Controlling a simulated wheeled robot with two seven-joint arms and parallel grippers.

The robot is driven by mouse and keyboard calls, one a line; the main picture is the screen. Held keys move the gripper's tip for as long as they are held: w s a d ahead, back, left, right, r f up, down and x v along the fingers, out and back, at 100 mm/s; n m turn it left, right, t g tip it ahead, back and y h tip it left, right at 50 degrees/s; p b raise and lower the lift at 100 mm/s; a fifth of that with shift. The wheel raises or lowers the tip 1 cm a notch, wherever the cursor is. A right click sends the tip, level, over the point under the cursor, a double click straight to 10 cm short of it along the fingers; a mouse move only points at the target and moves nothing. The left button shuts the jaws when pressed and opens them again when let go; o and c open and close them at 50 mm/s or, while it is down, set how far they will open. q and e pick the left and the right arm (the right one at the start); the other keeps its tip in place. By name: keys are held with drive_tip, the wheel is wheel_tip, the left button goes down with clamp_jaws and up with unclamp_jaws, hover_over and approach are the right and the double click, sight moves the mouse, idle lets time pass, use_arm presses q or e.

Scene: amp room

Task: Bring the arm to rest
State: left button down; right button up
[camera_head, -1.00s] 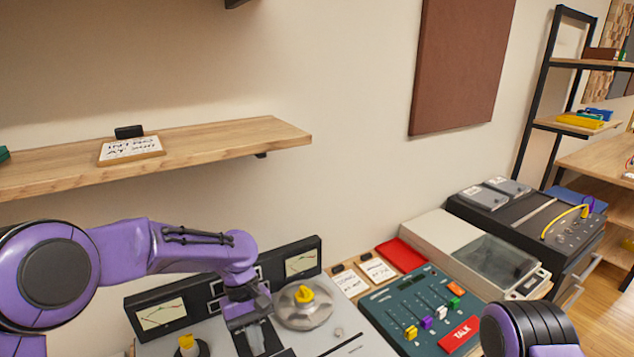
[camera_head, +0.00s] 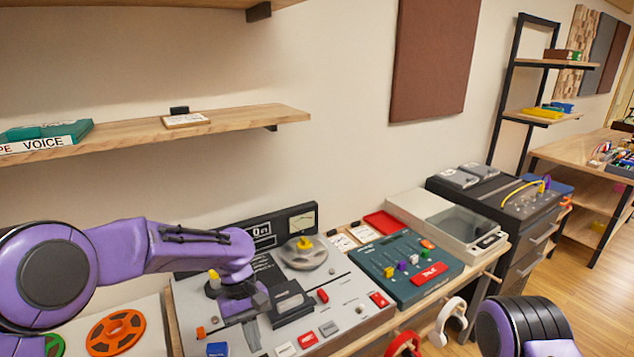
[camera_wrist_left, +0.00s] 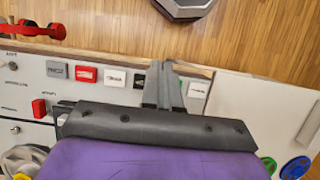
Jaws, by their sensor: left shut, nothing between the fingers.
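My purple left arm comes in from the left in the head view, bent at the elbow. Its dark gripper (camera_head: 252,332) points down above the front part of the grey tape machine (camera_head: 345,290). The gripper is shut and empty. In the left wrist view its two grey fingers (camera_wrist_left: 162,82) lie together over the row of buttons at the machine's front edge. Whether the fingertips touch the panel I cannot tell. Part of my right arm shows at the lower right of the head view; its gripper is out of view.
A green mixer (camera_head: 407,268) and a grey turntable-like unit (camera_head: 450,222) stand to the right. Red headphones (camera_head: 403,344) and white headphones (camera_head: 449,318) hang at the desk front. An orange reel (camera_head: 116,333) lies at left. A wooden shelf (camera_head: 240,118) is above. Floor (camera_head: 590,290) is clear at right.

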use_arm(q)
drive_tip(key=s+a+f+n+t+b, duration=0.15)
drive_tip(key=s+f, duration=0.55)
drive_tip(key=f, duration=0.7)
drive_tip(key=s+a+f+t+b, duration=0.25)
drive_tip(key=s+f, duration=0.35)
drive_tip(key=f, duration=0.7)
drive_tip(key=s+a+f+t+y+b, duration=0.1)
drive_tip(key=s+a+y, duration=0.1)
drive_tip(key=s+a, duration=0.4)
drive_tip(key=s+a+f+t+y+b, duration=0.2)
drive_tip(key=s+a, duration=0.5)
drive_tip(key=s, duration=0.4)
drive_tip(key=shift+s+f+m+y, duration=0.3)
drive_tip(key=shift+m+y, duration=0.15)
drive_tip(key=shift+y, duration=0.35)
use_arm(e)
wheel_tip(320, 180, down, 7)
drive_tip(key=shift+s, duration=0.3)
